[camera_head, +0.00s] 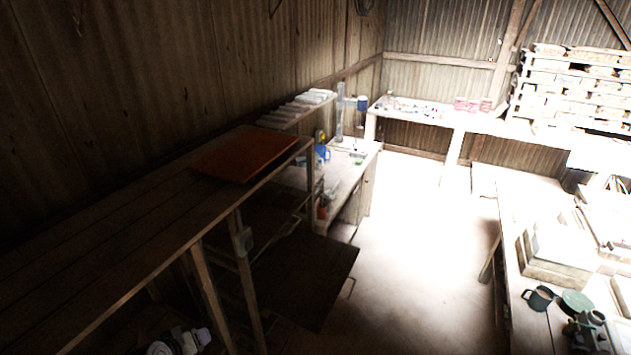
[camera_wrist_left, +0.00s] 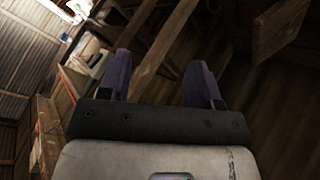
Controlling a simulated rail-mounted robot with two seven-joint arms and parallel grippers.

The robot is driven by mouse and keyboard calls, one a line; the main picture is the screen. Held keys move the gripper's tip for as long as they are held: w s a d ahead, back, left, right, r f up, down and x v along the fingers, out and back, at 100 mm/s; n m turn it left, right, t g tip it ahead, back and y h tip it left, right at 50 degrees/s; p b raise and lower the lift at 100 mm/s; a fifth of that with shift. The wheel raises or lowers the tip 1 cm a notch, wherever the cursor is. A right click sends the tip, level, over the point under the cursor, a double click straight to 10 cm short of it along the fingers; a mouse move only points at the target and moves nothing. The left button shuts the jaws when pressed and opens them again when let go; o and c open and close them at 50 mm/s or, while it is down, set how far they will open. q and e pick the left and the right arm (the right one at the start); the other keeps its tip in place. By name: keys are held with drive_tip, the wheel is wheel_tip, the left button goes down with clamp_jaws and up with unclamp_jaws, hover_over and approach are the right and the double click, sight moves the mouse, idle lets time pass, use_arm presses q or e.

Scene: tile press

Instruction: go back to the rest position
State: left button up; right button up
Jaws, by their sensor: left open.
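My left gripper (camera_wrist_left: 160,63) shows in the left wrist view with its two dark purple fingers spread apart. Nothing is between them. Behind the fingers are dark wooden beams and a dark plank surface. In the head view only a small grey-white piece of my left arm shows at the bottom edge, left of centre, beside the long wooden bench (camera_head: 110,245). The fingers cannot be made out there. My right gripper is in neither view.
A reddish-brown board (camera_head: 245,157) lies on the bench's far end. A dark panel (camera_head: 305,275) stands out beside the bench. A table at right holds a dark mug (camera_head: 540,298) and a green bowl (camera_head: 577,302). The brightly lit floor (camera_head: 415,245) between is clear.

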use_arm(q)
drive_tip(key=s+d+r+m+y, duration=0.1)
drive_tip(key=s+d+r+m, duration=0.2)
drive_tip(key=s, duration=0.7)
drive_tip(key=s+d+r+m+y, duration=0.1)
drive_tip(key=s+d+r+m, duration=0.15)
drive_tip(key=s, duration=0.75)
drive_tip(key=s+d+f+g, duration=0.1)
drive_tip(key=s+f+g, duration=0.1)
drive_tip(key=s+f, duration=0.3)
drive_tip(key=s+d+f+m+g, duration=0.1)
drive_tip(key=s+d+f+g, duration=0.1)
drive_tip(key=s, duration=0.9)
wheel_tip(320, 180, down, 3)
drive_tip(key=shift+s+r+g, duration=0.15)
drive_tip(key=shift+g, duration=0.35)
drive_tip(key=shift+m, duration=0.25)
drive_tip(key=shift+c, duration=0.3)
